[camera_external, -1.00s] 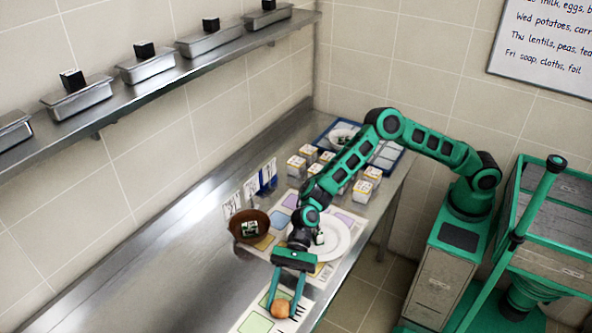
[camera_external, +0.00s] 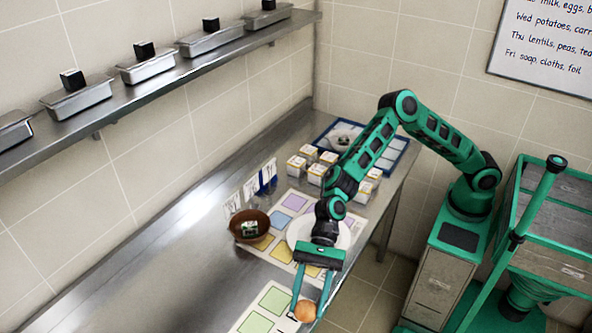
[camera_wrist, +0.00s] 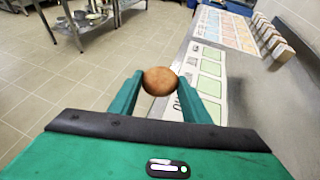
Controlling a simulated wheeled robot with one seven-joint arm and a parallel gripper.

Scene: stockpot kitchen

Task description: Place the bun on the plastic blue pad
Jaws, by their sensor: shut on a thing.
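A round brown bun (camera_external: 304,313) is clasped between the two green fingers of my gripper (camera_external: 309,301), near the front edge of the counter. In the wrist view the bun (camera_wrist: 160,83) sits between the fingertips, against floor and the counter edge. A printed mat with coloured pads lies on the counter beyond the gripper. A bluish pad (camera_external: 282,220) shows on it beside purple and yellow ones; I cannot tell if it is plastic. A second printed mat with green pads (camera_external: 275,299) lies left of the bun.
A white plate (camera_external: 341,237) is partly hidden by my arm. A brown bowl (camera_external: 250,238) holds a small item. Several white boxes (camera_external: 297,166) stand towards the back, near a blue-edged tray (camera_external: 403,143). The left part of the steel counter (camera_external: 165,270) is clear.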

